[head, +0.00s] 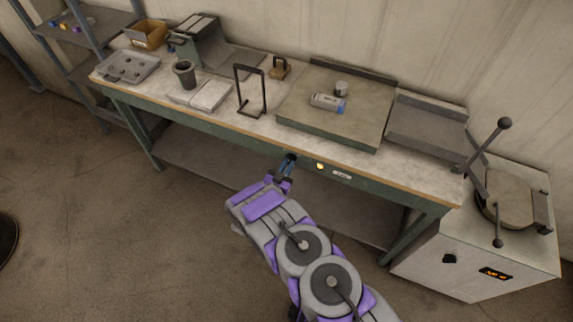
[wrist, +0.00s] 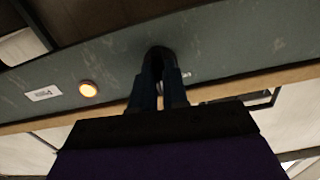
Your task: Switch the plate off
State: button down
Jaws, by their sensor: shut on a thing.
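The plate (head: 318,115) is a flat grey-green slab on the workbench, with a small box and a small cup on it. A round indicator lamp (head: 320,166) glows yellow-orange on the bench's front apron; it also shows lit in the wrist view (wrist: 88,89). My gripper (head: 289,160) is at the apron, left of the lamp. In the wrist view, my gripper's fingers (wrist: 160,75) are closed on a dark knob (wrist: 157,54) on the apron. The fingers cover much of the knob, and its turn angle cannot be told.
A pale label (head: 341,175) sits beside the lamp. A white cabinet (head: 470,255) stands at the right. The floor before the bench is clear.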

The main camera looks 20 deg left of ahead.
jog(key=n, duration=0.4)
jog(key=shift+n, duration=0.3)
jog(key=n, duration=0.5)
jog(key=shift+a, duration=0.1)
jog(key=shift+n, duration=0.3)
jog(key=c, duration=1.1)
grip_release()
jog(key=shift+a, duration=0.15)
jog(key=shift+c, duration=0.2)
jog(key=s+a+p, duration=0.1)
jog(key=s+p, duration=0.2)
jog(key=s, duration=1.4)
jog(key=shift+s+a, duration=0.15)
